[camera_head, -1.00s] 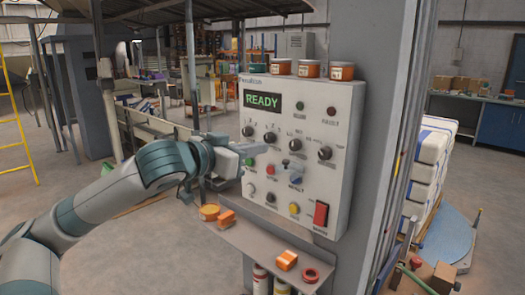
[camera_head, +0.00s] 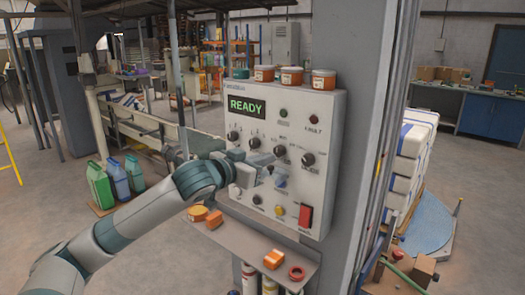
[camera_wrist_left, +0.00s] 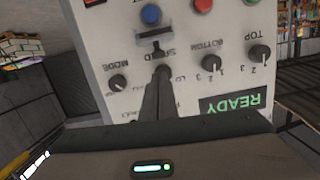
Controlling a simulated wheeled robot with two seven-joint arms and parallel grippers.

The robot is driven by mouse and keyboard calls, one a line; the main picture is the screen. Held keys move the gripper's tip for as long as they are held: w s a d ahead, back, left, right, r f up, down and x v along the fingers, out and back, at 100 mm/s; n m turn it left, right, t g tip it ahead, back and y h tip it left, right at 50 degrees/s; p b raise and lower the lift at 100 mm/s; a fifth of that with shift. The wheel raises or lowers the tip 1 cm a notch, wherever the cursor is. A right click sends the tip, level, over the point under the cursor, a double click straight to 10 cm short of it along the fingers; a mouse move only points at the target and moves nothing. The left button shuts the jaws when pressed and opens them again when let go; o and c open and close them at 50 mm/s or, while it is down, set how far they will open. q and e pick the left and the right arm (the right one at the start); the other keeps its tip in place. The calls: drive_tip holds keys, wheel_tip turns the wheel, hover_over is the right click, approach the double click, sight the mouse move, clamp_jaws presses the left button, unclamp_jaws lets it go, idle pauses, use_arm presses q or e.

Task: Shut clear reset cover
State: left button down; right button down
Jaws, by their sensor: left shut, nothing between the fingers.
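The grey control panel (camera_head: 312,122) on the column reads READY in green. Its blue button (camera_head: 280,182) is at mid-panel; it also shows in the upside-down left wrist view (camera_wrist_left: 151,14). A dark bar (camera_wrist_left: 155,33) sits beside that button, between it and the SPEED label. I cannot clearly make out the clear cover's panel or its angle. My left gripper (camera_head: 272,158) is shut and empty, just in front of the panel near the SPEED knob (camera_head: 280,152). In the wrist view its dark fingers (camera_wrist_left: 160,80) overlap that knob; contact cannot be told. My right gripper is not in view.
Other knobs (camera_head: 308,159) and a red rocker switch (camera_head: 305,215) surround the button. A shelf (camera_head: 245,240) below holds orange pieces. Orange-lidded jars (camera_head: 292,77) stand on the panel's top. White sacks (camera_head: 410,155) are stacked at right.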

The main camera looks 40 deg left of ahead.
use_arm(q)
drive_tip(key=shift+w+f, duration=0.1)
drive_tip(key=shift+f, duration=0.8)
